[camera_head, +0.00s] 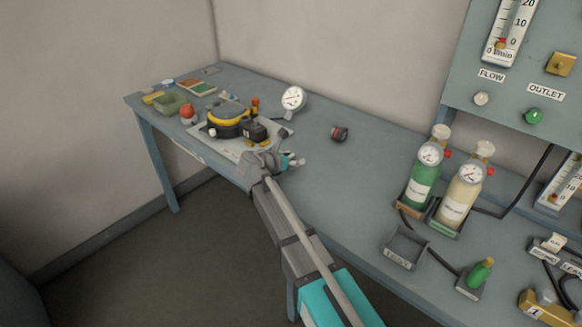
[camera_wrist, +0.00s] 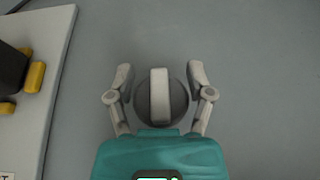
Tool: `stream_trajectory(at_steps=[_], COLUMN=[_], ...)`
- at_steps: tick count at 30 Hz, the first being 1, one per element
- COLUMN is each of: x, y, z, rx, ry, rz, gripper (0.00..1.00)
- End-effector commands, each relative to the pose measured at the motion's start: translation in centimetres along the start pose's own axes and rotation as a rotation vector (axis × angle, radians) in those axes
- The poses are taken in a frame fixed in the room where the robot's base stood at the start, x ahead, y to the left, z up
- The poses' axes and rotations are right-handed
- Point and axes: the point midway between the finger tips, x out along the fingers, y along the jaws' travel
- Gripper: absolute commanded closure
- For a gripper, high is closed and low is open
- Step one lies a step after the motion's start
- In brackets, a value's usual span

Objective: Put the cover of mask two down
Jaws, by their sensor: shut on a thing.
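In the wrist view a round dark grey cover (camera_wrist: 177,103) with a pale raised bar (camera_wrist: 160,95) across it sits between the two fingers of my gripper (camera_wrist: 160,76). My gripper is shut on this cover. Bare grey table lies below it; I cannot tell whether the cover touches the table. In the head view my gripper (camera_head: 294,161) is just right of the white tray (camera_head: 222,146), and the cover is too small to make out. On the tray are a black and yellow round unit (camera_head: 229,119) and a black block (camera_head: 254,132). I cannot tell which part is mask two.
A white gauge (camera_head: 293,98) stands behind the tray. A small dark and red cylinder (camera_head: 339,134) lies to the right. Green (camera_head: 421,181) and cream (camera_head: 459,196) bottles with gauges stand farther right. An empty grey holder (camera_head: 404,248) is near the front. Table between is clear.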

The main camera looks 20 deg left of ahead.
Motion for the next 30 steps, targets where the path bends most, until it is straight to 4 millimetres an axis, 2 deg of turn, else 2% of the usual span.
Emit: stream_trajectory(at_steps=[1,7,25,26,30], x=[0.3,0.8,1.1,1.0,1.0], y=[0.0,0.0,0.0,0.0,0.0], z=[-0.9,-2.0,-2.5,-2.5,-2.4], rx=[0.0,0.0,0.001,0.001,0.001], ry=[0.0,0.0,0.0,0.0,0.0], rz=[0.0,0.0,0.0,0.0,0.0], gripper=[0.57,0.57,0.57,0.29,0.03])
